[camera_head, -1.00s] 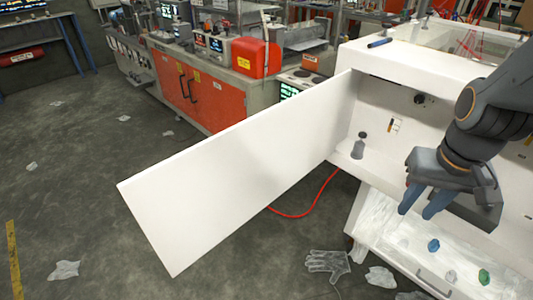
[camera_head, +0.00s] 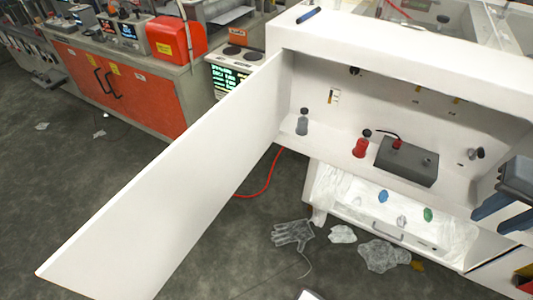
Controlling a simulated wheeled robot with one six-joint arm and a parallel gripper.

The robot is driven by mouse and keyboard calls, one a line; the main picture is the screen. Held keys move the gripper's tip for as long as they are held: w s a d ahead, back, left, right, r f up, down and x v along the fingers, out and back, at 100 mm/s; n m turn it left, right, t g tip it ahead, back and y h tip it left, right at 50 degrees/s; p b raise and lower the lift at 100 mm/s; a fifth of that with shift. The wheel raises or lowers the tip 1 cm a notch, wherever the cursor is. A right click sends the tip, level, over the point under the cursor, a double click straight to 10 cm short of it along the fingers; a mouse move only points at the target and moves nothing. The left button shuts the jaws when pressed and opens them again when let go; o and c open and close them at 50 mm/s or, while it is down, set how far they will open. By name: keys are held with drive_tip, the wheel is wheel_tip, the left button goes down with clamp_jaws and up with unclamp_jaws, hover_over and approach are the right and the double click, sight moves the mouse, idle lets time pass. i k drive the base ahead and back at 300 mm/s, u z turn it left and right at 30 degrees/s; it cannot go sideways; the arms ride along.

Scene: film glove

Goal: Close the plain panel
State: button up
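The plain panel (camera_head: 165,185) is a blank white door. It stands wide open, swung out to the left from the left edge of the white cabinet (camera_head: 400,60). Its free end reaches the lower left of the view. My gripper (camera_head: 491,220) is at the right edge of the view, in front of the cabinet's right side and far from the panel. Its two blue-grey fingers are apart with nothing seen between them. Part of the gripper is cut off by the frame.
Inside the cabinet are a grey bottle (camera_head: 302,122), a red bottle (camera_head: 361,145) and a dark grey box (camera_head: 406,161). An open drawer (camera_head: 375,228) with plastic film is below. A film glove (camera_head: 293,234) and scraps lie on the floor. An orange bench (camera_head: 125,90) stands behind the panel.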

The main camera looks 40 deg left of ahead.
sight(129, 249)
drive_tip(key=z, duration=1.4)
drive_tip(key=k, duration=2.6)
drive_tip(key=u, duration=1.6)
